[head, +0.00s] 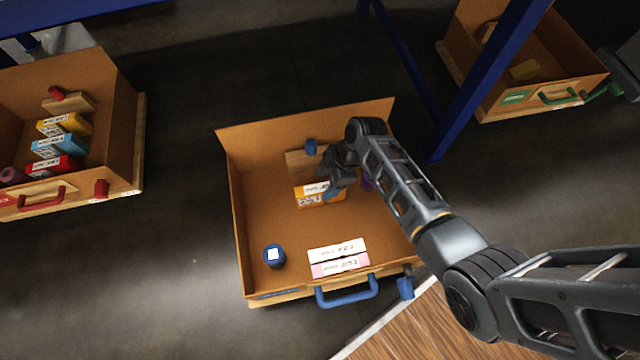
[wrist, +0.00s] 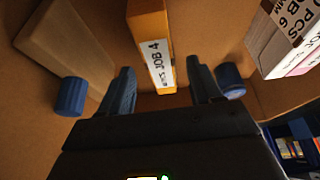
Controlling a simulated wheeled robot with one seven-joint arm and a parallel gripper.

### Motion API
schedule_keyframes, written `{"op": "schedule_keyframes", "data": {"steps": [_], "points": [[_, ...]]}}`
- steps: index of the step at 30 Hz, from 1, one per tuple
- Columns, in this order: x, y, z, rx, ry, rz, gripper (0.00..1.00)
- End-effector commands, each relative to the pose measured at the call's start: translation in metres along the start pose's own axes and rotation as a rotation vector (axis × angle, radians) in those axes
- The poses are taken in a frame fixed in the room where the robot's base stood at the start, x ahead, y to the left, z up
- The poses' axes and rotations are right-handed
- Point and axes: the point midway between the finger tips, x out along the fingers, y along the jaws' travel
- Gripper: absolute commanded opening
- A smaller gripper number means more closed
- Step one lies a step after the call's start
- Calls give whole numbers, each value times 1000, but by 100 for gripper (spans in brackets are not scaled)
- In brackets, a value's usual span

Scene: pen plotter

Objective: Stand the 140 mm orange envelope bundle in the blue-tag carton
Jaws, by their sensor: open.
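The orange envelope bundle (head: 312,197) with a white label strip is inside the blue-handled carton (head: 262,212), in the middle of its floor. In the wrist view the bundle (wrist: 146,30) shows its label, marked "JOB 4", lengthwise in line with the gap between the fingers. My gripper (head: 334,187) is at the bundle's right end in the head view. In the wrist view the gripper (wrist: 162,88) is open, with one finger on each side of the bundle's near end. A gap shows beside the fingers; I see no grip on it.
White and pink bundles (head: 338,250) stand at the carton's front, beside a blue round item (head: 274,256). A wooden block (head: 297,160) with a blue knob (head: 311,147) is at the back. A red-handled carton (head: 122,120) and a green-handled carton (head: 562,62) stand apart. Blue frame posts (head: 470,95) rise behind.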

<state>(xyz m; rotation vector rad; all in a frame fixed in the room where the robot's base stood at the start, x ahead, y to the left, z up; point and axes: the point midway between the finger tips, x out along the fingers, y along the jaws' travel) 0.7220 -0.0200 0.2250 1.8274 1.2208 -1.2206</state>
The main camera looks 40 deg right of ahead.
Motion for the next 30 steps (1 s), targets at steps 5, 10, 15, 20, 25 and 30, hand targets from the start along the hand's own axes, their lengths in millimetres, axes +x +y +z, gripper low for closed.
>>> {"op": "schedule_keyframes", "data": {"steps": [5, 10, 15, 20, 25, 30], "points": [[-39, 0, -2, 1, 0, 1, 64], [-57, 0, -1, 1, 0, 0, 64], [-62, 0, 0, 1, -1, 0, 64], [-62, 0, 0, 1, -1, -1, 64], [-59, -10, 6, 27, -14, 24, 64], [-53, -47, 24, 143, -52, 144, 64]]}}
